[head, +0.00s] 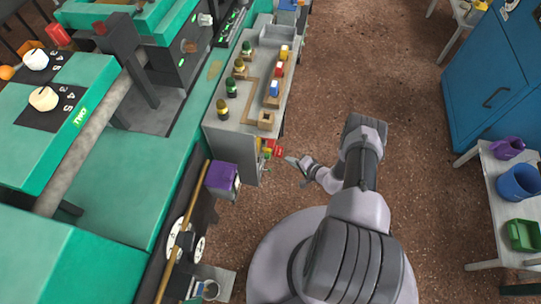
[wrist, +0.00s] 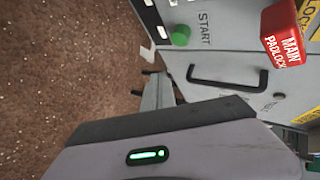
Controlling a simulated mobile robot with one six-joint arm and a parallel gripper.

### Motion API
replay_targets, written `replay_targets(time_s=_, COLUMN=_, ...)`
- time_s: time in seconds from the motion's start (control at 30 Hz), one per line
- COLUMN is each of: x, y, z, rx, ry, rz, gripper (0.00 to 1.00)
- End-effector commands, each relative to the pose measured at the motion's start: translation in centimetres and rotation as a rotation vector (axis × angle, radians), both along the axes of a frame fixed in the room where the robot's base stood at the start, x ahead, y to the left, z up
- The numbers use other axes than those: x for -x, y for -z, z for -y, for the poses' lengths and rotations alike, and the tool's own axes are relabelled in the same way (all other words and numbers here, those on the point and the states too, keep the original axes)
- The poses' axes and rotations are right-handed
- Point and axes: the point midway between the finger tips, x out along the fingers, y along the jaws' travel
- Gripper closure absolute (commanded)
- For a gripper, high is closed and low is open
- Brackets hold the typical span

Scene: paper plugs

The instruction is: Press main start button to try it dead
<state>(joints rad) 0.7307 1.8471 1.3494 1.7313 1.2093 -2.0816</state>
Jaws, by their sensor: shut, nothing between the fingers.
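The green START button (wrist: 181,36) shows at the top of the wrist view, on a pale grey panel beside the word START. A red block marked MAIN PADLOCK (wrist: 283,35) hangs to its right. My gripper (wrist: 160,85) is shut and empty, below the button in the wrist view and apart from it. In the head view my gripper (head: 291,160) points left at the end of the grey cabinet (head: 232,147), close to small red and yellow parts (head: 272,149) there. The START button cannot be made out in the head view.
A black bar handle (wrist: 228,80) stands out from the panel between button and gripper body. A purple box (head: 222,176) sits left of my gripper. The green machine (head: 120,190) fills the left. Brown floor (head: 335,70) is open beyond; a side table (head: 500,190) stands right.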

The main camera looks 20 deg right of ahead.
Motion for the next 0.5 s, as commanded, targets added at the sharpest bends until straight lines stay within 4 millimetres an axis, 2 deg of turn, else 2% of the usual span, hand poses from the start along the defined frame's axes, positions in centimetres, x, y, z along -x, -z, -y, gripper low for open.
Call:
replay_targets(time_s=0.2, x=-1.6, y=0.0, z=-2.5, rx=0.0, ry=-0.002, rz=0.0, gripper=1.0)
replay_targets(time_s=0.5, x=-2.6, y=0.0, z=-3.8, rx=-0.001, ry=0.001, rz=0.0, gripper=1.0)
